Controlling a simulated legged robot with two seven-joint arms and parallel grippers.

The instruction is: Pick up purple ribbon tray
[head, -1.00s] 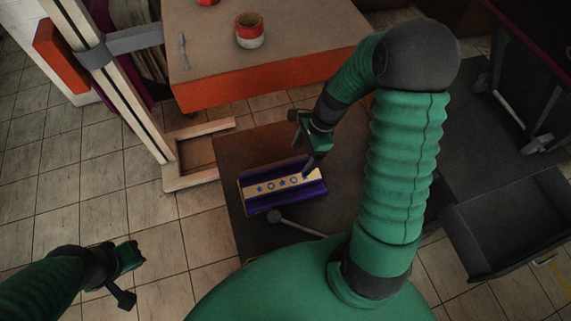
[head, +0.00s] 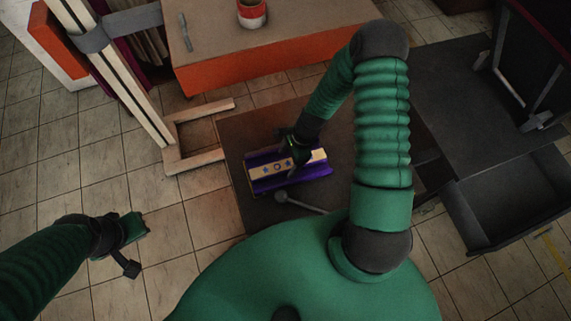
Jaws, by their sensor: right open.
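The purple ribbon tray (head: 262,182) lies on a dark low table (head: 236,134) in front of me. It has purple sides and a cream strip with blue stars and rings. My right gripper (head: 293,160) is over the tray's right half and covers part of the strip. It is open, and I cannot tell whether its fingers touch the tray. My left gripper (head: 131,248) hangs over the tiled floor at the lower left, away from the tray, with its fingers apart and nothing between them.
A grey lever with a round knob (head: 281,196) is just in front of the tray. An orange-edged table (head: 225,75) with a red and white can (head: 252,14) stands behind. A wooden frame (head: 190,162) is to the left. A dark open bin (head: 510,200) is at the right.

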